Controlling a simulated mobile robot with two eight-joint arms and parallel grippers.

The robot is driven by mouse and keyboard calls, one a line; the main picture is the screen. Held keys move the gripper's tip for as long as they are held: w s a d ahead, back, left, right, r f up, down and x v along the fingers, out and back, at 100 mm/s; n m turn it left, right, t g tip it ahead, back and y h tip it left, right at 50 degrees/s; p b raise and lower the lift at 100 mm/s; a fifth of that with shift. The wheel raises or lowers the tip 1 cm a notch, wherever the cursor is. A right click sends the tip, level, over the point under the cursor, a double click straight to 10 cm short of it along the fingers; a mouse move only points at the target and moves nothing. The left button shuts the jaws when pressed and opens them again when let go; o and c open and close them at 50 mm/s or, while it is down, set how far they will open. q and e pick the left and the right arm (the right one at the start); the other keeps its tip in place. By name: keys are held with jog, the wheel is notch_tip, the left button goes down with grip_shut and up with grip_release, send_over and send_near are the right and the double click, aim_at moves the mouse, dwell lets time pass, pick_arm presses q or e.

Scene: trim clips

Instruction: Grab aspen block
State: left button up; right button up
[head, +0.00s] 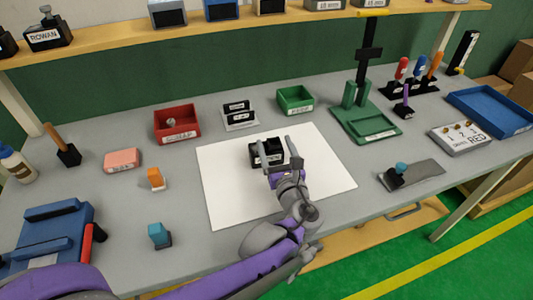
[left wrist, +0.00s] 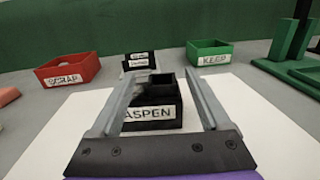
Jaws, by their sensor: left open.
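The aspen block (head: 257,155) is a black block on the white sheet (head: 225,190) in the middle of the table. In the left wrist view the block (left wrist: 165,96) carries a white label reading ASPEN and has an open recess on top. My left gripper (head: 277,142) is open, with its fingers reaching forward along the two sides of the block. In the left wrist view the fingers (left wrist: 156,80) frame the block. I cannot tell whether they touch it. My right gripper is not in view.
Behind the sheet stand a red SCRAP bin (head: 190,134), a black labelled holder (head: 238,112) and a green KEEP bin (head: 293,101). A green stand (head: 366,125) is to the right. An orange-topped clip (head: 156,180) lies left of the sheet. The sheet is otherwise clear.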

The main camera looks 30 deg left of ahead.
aim_at(273, 139)
pick_arm(q)
jog(key=x, duration=0.5)
jog(key=shift+w+f+b, duration=0.15)
jog(key=shift+f+b, duration=0.2)
jog(key=shift+d, duration=0.1)
jog(key=shift+c, duration=0.3)
grip_shut()
